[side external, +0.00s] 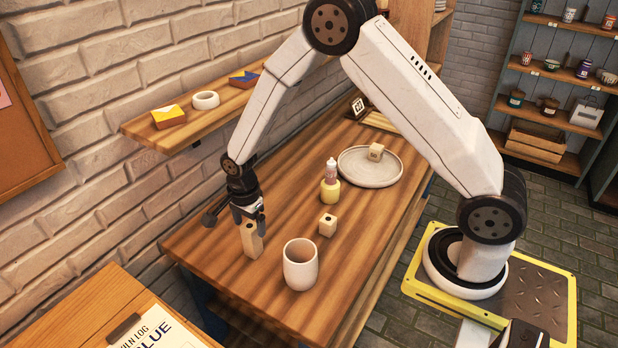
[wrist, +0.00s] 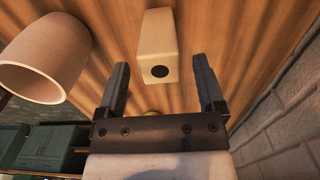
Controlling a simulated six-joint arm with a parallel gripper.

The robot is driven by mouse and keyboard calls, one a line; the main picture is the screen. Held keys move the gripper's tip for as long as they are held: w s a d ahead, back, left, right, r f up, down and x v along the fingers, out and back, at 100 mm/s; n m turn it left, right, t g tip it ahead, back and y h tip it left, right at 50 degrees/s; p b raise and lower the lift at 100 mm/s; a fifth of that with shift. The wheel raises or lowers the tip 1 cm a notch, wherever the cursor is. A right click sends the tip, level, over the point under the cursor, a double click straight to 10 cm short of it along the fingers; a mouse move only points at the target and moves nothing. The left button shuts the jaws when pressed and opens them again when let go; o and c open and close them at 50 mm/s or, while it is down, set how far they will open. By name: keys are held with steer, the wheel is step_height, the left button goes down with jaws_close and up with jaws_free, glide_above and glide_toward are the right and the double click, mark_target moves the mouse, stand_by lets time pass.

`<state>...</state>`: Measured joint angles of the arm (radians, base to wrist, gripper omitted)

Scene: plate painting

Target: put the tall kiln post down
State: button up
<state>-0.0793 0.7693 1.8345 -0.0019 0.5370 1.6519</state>
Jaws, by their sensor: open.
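The tall kiln post (side external: 251,239) is a pale wooden-looking block with a dark round hole in its end. It stands upright on the wooden table near the wall side, left of the white cup. My gripper (side external: 249,211) is right above it, pointing down. In the wrist view my gripper (wrist: 164,90) has its fingers spread, and the post (wrist: 157,45) lies between and beyond their tips with a gap on each side. The exact height of the fingertips over the post is hard to tell.
A white cup (side external: 300,265) stands close to the post; it also shows in the wrist view (wrist: 45,60). A short block (side external: 327,225), a yellow-based bottle (side external: 331,185) and a round plate (side external: 353,172) bearing another block (side external: 376,152) are farther back. A wall shelf (side external: 185,125) overhangs the left.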

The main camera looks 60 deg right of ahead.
steer(key=shift+r, duration=4.4)
steer(key=s+d+r+n+t, duration=0.1)
steer(key=s+n, duration=0.7)
steer(key=n, duration=0.1)
steer(key=s+d+r+n+t, duration=0.1)
steer(key=s+d+r+n, duration=0.1)
steer(key=s+n, duration=0.6)
steer(key=shift+d+r+n+t, duration=0.2)
steer(key=shift+d+n+t, duration=0.1)
steer(key=shift+n, duration=0.2)
steer(key=shift+w, duration=0.1)
